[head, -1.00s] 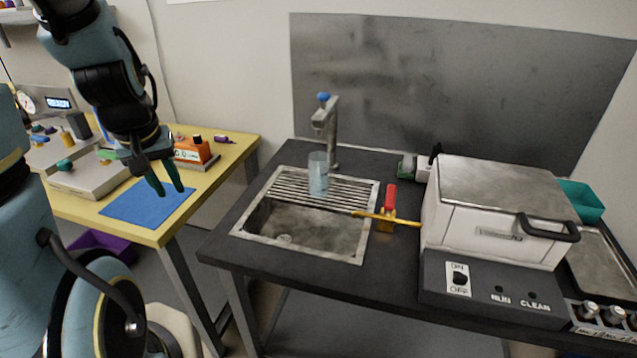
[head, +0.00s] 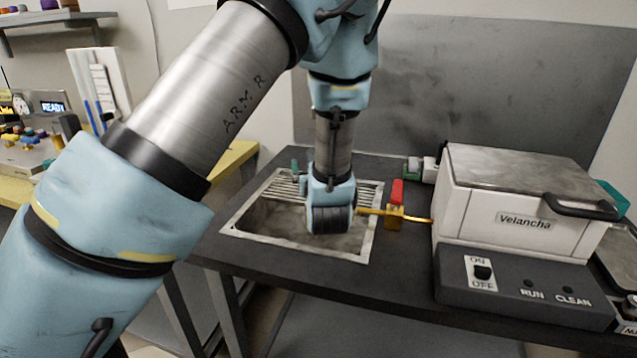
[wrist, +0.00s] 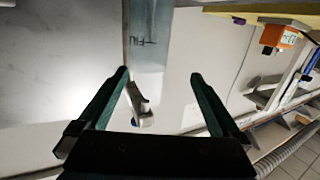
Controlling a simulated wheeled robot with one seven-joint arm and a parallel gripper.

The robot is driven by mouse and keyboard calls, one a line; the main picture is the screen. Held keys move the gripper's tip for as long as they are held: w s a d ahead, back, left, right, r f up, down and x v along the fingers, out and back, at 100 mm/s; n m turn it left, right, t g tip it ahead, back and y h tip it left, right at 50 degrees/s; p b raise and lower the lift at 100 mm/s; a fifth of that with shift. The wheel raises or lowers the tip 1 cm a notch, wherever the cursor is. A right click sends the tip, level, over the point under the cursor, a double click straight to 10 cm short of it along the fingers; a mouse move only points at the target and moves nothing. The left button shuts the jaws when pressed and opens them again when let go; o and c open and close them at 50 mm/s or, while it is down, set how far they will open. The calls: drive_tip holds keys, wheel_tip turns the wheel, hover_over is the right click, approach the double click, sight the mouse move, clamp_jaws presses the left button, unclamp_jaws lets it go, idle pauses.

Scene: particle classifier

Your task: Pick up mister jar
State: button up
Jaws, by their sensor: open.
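The mister jar (wrist: 148,42) is a clear, bluish cylinder with a "FILL" mark. It shows upside down at the top of the wrist view, in line with the gap between my fingers and nearer the left one. My gripper (wrist: 160,75) is open and empty, with its two dark green fingers spread. The jar appears to be just beyond the fingertips; I cannot tell the exact distance. In the head view my arm hides the jar, and only a green finger piece (head: 295,168) shows over the drying rack.
The metal sink (head: 265,220) lies under my wrist. A yellow pipe with a red-handled valve (head: 397,192) is right of it, beside the white Velancha box (head: 520,205). In the wrist view, a metal spout-like piece (wrist: 140,103) shows between the fingers, and an orange device (wrist: 280,36) sits at right.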

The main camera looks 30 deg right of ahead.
drive_tip(key=shift+t, duration=0.5)
drive_tip(key=f, duration=0.2)
drive_tip(key=d+f+p, duration=0.1)
drive_tip(key=f, duration=0.2)
drive_tip(key=w+d+f, duration=0.1)
drive_tip(key=f, duration=0.2)
drive_tip(key=shift+d, duration=0.1)
drive_tip(key=shift+h, duration=0.3)
drive_tip(key=shift+p+x, duration=1)
drive_tip(key=shift+x, duration=1.75)
drive_tip(key=shift+c, duration=0.4)
clamp_jaws()
